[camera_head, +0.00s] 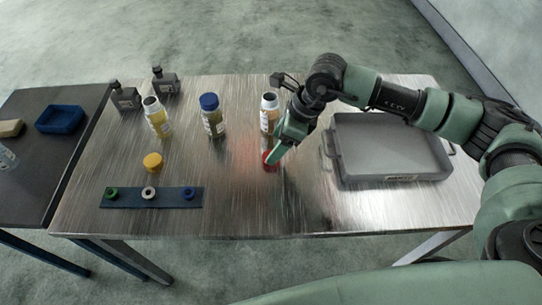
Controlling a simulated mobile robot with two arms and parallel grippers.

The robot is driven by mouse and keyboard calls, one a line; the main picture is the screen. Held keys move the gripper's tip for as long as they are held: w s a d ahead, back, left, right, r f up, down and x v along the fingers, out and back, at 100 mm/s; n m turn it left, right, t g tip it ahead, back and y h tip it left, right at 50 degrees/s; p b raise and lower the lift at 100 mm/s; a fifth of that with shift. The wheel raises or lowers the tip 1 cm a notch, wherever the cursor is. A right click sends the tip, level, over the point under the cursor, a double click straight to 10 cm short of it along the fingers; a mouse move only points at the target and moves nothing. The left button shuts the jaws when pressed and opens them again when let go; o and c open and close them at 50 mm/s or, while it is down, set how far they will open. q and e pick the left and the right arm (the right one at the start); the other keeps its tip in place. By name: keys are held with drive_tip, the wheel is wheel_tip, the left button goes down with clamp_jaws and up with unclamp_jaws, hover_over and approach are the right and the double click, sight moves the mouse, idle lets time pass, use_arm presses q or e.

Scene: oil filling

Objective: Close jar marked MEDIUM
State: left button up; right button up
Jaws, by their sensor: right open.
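Three jars stand upright on the metal table. The left jar (156,118) has an open mouth and yellowish contents. The middle jar (212,118) wears a blue lid. The right jar (268,115) has no lid on it and stands just behind my right gripper. The jar labels are too small to read, so I cannot tell which is marked MEDIUM. A red lid (267,160) lies on the table in front of the right jar. A yellow lid (153,161) lies in front of the left jar. My right gripper (275,157) is open, pointing down at the red lid. My left gripper is out of view.
A grey tray (331,152) sits to the right, below my right arm. A blue strip (170,197) with green, white and blue round pieces lies at the front left. Two dark bottles (125,97) stand at the back left. A dark side table (40,190) holds a blue bin (60,119).

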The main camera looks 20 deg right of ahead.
sight(266, 154)
drive_tip(key=shift+f, duration=0.1)
drive_tip(key=x, duration=0.1)
drive_tip(key=p+x, duration=0.1)
drive_tip(key=x, duration=0.2)
drive_tip(key=shift+s+d+f+p, duration=0.2)
drive_tip(key=shift+d+f+p, duration=0.1)
drive_tip(key=shift+d+f, duration=0.1)
drive_tip(key=shift+w+a+f, duration=0.15)
drive_tip(key=shift+f, duration=0.15)
drive_tip(key=c, duration=1.4)
